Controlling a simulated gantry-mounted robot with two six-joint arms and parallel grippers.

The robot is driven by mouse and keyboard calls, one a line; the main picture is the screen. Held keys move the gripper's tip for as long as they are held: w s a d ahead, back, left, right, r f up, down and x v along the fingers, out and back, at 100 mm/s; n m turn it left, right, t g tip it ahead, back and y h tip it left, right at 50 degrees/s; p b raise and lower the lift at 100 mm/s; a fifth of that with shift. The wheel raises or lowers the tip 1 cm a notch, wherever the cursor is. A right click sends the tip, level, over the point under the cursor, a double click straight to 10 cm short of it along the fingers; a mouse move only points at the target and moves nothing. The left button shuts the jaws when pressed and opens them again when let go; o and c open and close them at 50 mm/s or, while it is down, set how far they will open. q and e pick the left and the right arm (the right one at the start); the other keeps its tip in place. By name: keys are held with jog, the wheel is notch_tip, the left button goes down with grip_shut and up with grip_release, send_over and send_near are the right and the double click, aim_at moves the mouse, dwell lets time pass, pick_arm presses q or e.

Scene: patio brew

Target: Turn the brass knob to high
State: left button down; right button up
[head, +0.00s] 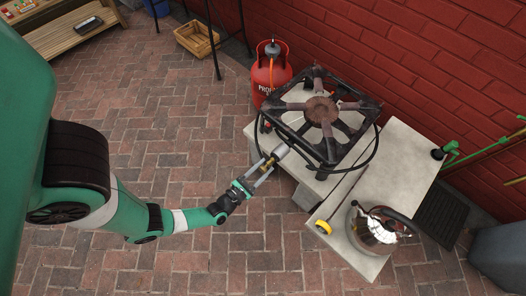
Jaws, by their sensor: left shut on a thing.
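The brass knob (264,164) is at the front left of the black gas burner (322,110), which stands on a pale stone slab. My left gripper (268,162) comes in from the left and is shut on the brass knob. Its fingers partly cover the knob, and I cannot tell the knob's setting. No flame shows on the burner. My right gripper is not in this view.
A red propane bottle (271,75) stands behind the slab, by the brick wall. A shiny kettle (376,230) stands on the slab at the right. A black hose loops around the burner.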

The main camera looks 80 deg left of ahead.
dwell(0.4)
pick_arm(q)
jog(key=shift+c, duration=2.3)
grip_release()
